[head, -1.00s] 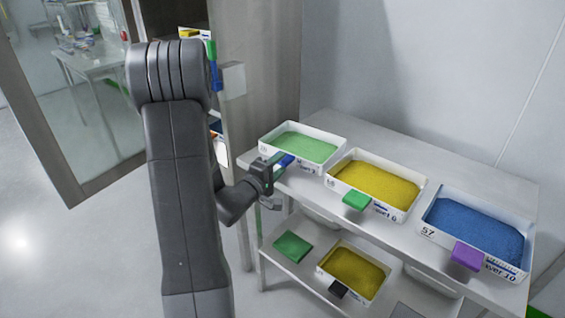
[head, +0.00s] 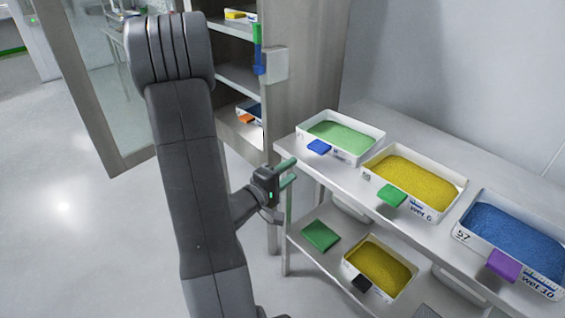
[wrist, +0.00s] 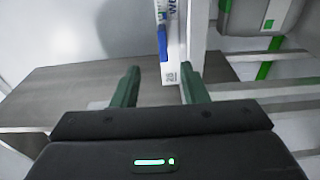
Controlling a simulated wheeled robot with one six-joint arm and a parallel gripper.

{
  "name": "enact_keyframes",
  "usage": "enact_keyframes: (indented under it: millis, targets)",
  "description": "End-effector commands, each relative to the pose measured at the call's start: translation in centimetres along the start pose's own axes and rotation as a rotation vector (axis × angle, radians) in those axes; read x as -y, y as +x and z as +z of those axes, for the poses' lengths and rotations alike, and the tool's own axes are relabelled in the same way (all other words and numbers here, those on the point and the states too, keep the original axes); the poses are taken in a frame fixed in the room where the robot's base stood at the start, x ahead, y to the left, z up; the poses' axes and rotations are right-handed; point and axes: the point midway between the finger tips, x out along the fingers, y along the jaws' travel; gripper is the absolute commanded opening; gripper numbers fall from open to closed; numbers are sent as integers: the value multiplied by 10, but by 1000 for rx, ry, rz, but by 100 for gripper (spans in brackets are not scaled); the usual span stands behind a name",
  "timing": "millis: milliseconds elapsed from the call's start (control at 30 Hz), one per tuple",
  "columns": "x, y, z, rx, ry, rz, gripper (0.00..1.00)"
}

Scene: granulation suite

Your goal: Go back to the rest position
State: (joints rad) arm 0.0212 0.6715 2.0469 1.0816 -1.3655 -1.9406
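My gripper (head: 287,172) is open and empty in the head view, left of the shelf rack and apart from the green-filled tray (head: 341,137). That tray is white with a blue handle tab (head: 319,147) and stands at the left end of the top shelf. In the wrist view, my gripper's two green fingers (wrist: 158,88) are spread with nothing between them. The blue tab (wrist: 163,43) and the white tray side (wrist: 173,62) show beyond the fingertips.
A yellow-filled tray (head: 413,180) and a blue-filled tray (head: 514,239) stand further right on the top shelf (head: 355,193). Another yellow-filled tray (head: 379,268) and a green piece (head: 321,236) are on the lower shelf. An open cabinet (head: 238,78) stands behind. Floor at left is clear.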

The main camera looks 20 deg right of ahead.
Motion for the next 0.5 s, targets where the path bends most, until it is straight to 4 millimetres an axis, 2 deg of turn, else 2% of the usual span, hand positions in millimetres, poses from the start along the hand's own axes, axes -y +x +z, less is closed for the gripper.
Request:
enact_keyframes:
  millis: [233, 500]
  targets:
    - [0, 20, 1, 4, 1, 0, 40]
    - [0, 68, 1, 5, 1, 0, 40]
